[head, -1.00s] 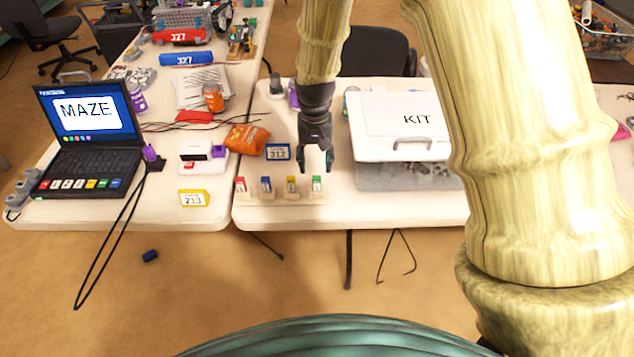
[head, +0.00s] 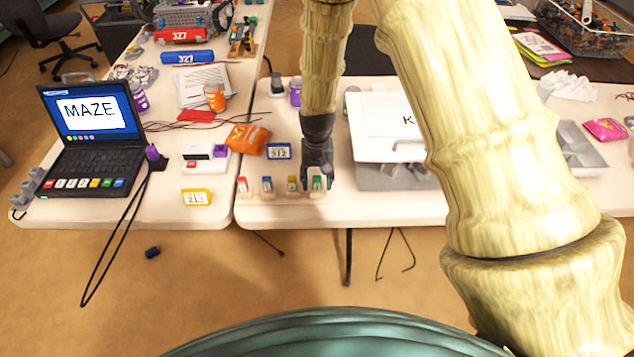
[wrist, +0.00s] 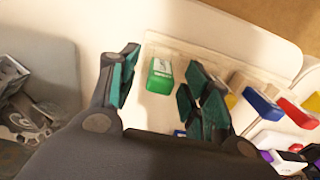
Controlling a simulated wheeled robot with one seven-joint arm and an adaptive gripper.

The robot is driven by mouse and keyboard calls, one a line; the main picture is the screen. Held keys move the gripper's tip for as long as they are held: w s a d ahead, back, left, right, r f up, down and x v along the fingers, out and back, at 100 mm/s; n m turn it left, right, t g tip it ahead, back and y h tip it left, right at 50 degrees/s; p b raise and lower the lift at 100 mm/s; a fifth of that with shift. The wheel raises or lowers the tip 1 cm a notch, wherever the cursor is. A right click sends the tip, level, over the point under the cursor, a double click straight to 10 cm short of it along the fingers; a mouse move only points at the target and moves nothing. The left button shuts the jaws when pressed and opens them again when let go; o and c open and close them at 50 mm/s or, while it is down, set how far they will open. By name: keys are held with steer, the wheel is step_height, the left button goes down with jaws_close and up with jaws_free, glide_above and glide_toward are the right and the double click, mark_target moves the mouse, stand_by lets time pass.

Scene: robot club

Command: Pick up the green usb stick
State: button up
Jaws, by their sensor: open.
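The green usb stick (head: 317,182) stands at the right end of a row of sticks on a pale holder (head: 262,197) near the table's front edge. In the wrist view the green stick (wrist: 160,75) with its white label lies between the spread fingers of my gripper (wrist: 160,92), slightly beyond the tips. In the head view my gripper (head: 317,180) points down at the green stick, with its fingers around or just above it; exact contact cannot be told. Yellow (head: 292,183), blue (head: 267,184) and red (head: 242,184) sticks stand to its left.
A lidded KIT bin (head: 395,175) stands close on the right of my gripper. An orange pouch (head: 247,137) and a small 312 sign (head: 279,151) lie behind the holder. A yellow sign (head: 196,197) and a laptop (head: 90,140) are on the left table.

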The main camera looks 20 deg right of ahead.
steer(key=shift+f, duration=0.15)
steer(key=shift+c, duration=0.4)
steer(key=c, duration=0.9)
